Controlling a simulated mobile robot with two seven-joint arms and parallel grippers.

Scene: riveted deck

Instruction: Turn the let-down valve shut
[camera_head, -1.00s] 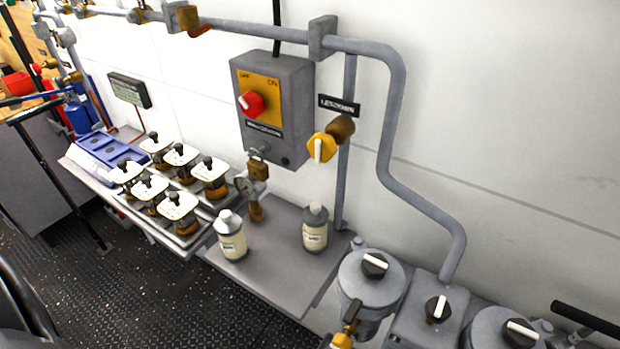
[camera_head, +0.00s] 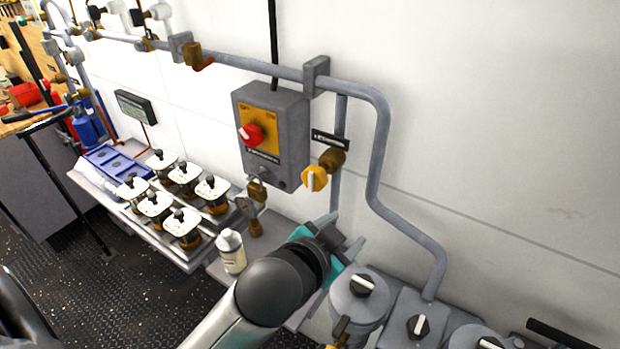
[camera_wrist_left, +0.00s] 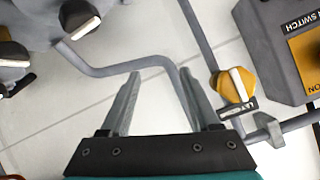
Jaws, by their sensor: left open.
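The let-down valve (camera_head: 314,178) is a yellow knob with a white bar, on a brass body on the pipe at the wall. Its dark label (camera_head: 330,140) is just above it. In the left wrist view the valve (camera_wrist_left: 236,87) shows right of my fingers, with the label partly seen beside it. My left gripper (camera_head: 347,232) is below and a little right of the valve, apart from it. The left wrist view shows its two fingers (camera_wrist_left: 158,95) spread, with nothing between them. My right gripper is not in view.
A grey switch box (camera_head: 290,110) with a red knob is left of the valve. A white bottle (camera_head: 231,252) stands on the shelf beside my arm. Grey canisters with black knobs (camera_head: 362,285) are below right. A bent grey pipe (camera_head: 378,160) runs right of the valve.

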